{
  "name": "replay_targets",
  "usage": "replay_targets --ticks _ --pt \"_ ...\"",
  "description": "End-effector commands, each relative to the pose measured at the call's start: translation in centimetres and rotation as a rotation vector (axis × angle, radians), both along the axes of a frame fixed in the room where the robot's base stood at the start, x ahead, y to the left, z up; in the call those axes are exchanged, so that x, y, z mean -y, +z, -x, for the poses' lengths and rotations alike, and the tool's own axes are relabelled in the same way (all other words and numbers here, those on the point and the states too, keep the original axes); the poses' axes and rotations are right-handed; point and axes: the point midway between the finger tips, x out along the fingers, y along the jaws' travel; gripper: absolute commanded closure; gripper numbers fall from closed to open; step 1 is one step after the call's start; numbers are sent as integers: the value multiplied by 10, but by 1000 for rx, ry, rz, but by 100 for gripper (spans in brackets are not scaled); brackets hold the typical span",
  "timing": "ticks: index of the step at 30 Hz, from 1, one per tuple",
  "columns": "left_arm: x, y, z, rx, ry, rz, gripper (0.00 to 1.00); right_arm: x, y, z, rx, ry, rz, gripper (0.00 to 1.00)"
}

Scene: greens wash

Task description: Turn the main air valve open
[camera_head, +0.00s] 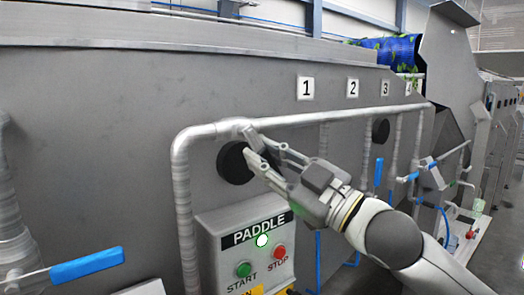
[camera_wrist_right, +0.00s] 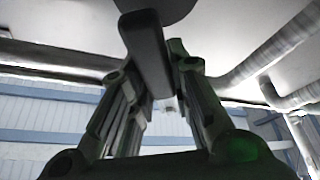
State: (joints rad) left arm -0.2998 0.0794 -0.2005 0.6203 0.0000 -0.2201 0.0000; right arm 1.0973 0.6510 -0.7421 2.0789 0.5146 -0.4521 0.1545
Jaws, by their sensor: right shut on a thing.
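A black round knob (camera_head: 231,164) sits on the grey metal wall, left of the number 1 sign and above the PADDLE control box. My right gripper (camera_head: 254,146) is at this knob, its fingers partly covering it. In the right wrist view, the two fingers (camera_wrist_right: 157,70) close around a dark bar-shaped handle (camera_wrist_right: 148,48) that meets a dark round disc (camera_wrist_right: 155,10) at the top. The handle's turn angle is hard to read in the head view. No label on the knob shows. My left gripper is not in view.
A grey pipe (camera_head: 181,190) bends close around the knob and runs right above my gripper. The PADDLE box (camera_head: 225,256) with green START and red STOP buttons is just below. A blue-handled lever (camera_head: 87,266) is at lower left. Another black knob (camera_head: 380,130) is further right.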

Motion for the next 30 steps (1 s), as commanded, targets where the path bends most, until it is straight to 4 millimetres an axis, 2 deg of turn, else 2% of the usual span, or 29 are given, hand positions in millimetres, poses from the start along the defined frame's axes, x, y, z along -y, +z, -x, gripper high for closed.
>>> replay_targets --ticks 4,17,18,23,30 --pt "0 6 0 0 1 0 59 2 3 -1 21 -3 26 100" --pt "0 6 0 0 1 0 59 2 2 -1 29 -2 35 100" --pt "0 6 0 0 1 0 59 2 2 -1 29 -2 35 80" --pt "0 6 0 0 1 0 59 2 2 -1 28 -1 35 60" --pt "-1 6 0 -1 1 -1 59 2 2 -1 26 -1 35 59"
